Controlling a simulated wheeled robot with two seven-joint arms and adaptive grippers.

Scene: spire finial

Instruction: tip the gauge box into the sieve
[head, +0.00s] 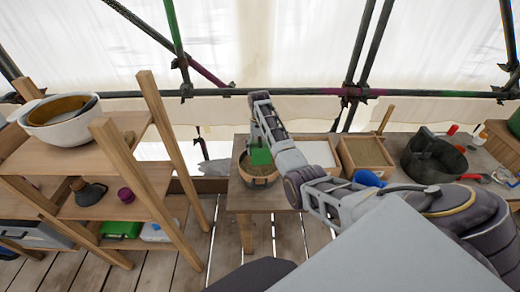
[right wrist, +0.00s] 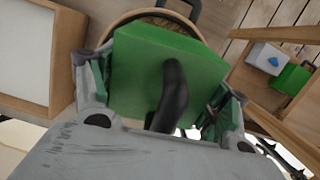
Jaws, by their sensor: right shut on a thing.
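My right gripper (head: 261,141) is shut on the green gauge box (head: 260,157). It holds the box over the round, wood-rimmed sieve (head: 259,182) on the wooden bench. In the right wrist view the gauge box (right wrist: 150,75) fills the middle between the fingers (right wrist: 162,95), with a dark handle across its face. Behind it the sieve's rim (right wrist: 128,17) and brownish inside show in part. I cannot tell whether the box touches the sieve, how far it is tilted or what it contains. My left gripper is not in view.
A white-filled wooden tray (head: 318,153) and a sand-coloured wooden box (head: 366,152) stand right of the sieve. A dark pan (head: 434,160) and small tools lie farther right. A wooden shelf (head: 72,160) with a white bowl (head: 60,127) stands left, across a floor gap.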

